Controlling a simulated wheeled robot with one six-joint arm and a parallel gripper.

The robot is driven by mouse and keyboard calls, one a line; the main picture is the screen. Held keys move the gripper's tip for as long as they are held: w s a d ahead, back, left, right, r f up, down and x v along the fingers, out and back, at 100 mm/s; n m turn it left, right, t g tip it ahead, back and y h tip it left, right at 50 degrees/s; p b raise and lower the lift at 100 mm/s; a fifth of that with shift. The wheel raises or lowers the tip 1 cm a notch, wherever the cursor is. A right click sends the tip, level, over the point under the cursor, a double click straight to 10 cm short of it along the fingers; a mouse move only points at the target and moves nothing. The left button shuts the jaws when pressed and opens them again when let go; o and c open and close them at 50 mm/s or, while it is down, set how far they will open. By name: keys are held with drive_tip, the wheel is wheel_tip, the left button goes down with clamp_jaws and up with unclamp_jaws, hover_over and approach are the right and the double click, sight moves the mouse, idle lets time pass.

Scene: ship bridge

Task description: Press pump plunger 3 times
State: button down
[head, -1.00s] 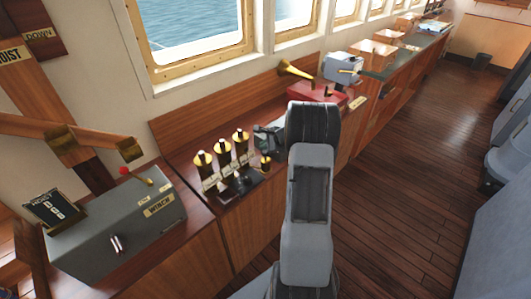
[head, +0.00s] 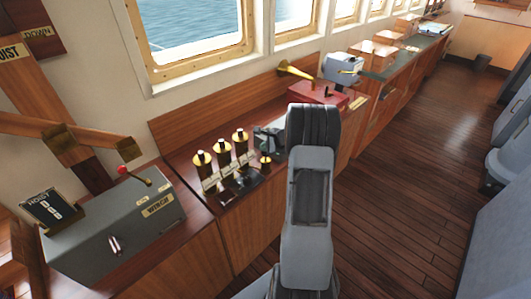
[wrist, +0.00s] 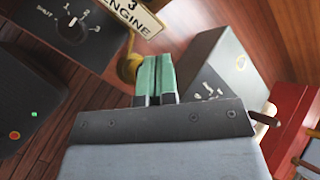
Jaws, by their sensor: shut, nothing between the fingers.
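A small brass knob on a thin stem (head: 265,160), which looks like the pump plunger, stands on the wooden console beside a dark panel. My gripper (head: 267,140) is close above and behind it in the head view, partly hidden by my arm. In the wrist view my green fingers (wrist: 155,76) are shut together with nothing between them. A rounded brass part (wrist: 128,68) shows just beside the fingertips; I cannot tell whether they touch or whether it is the same knob. A tag reading "3 ENGINE" (wrist: 133,14) is near it.
Several brass-topped cylinders (head: 222,147) stand left of the knob. A grey winch box (head: 115,225) is at the left, and a red box (head: 318,92) with a brass horn stands farther right. A dark selector box (wrist: 72,30) is close to the fingers. The wooden floor is open at right.

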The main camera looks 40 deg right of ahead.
drive_tip(key=shift+f+b, duration=1.35)
drive_tip(key=shift+f, duration=0.05)
idle(0.9)
drive_tip(key=shift+r, duration=0.2)
drive_tip(key=shift+r+p, duration=1.25)
drive_tip(key=shift+r, duration=0.55)
drive_tip(key=shift+r+p, duration=1.7)
drive_tip(key=shift+r, duration=0.85)
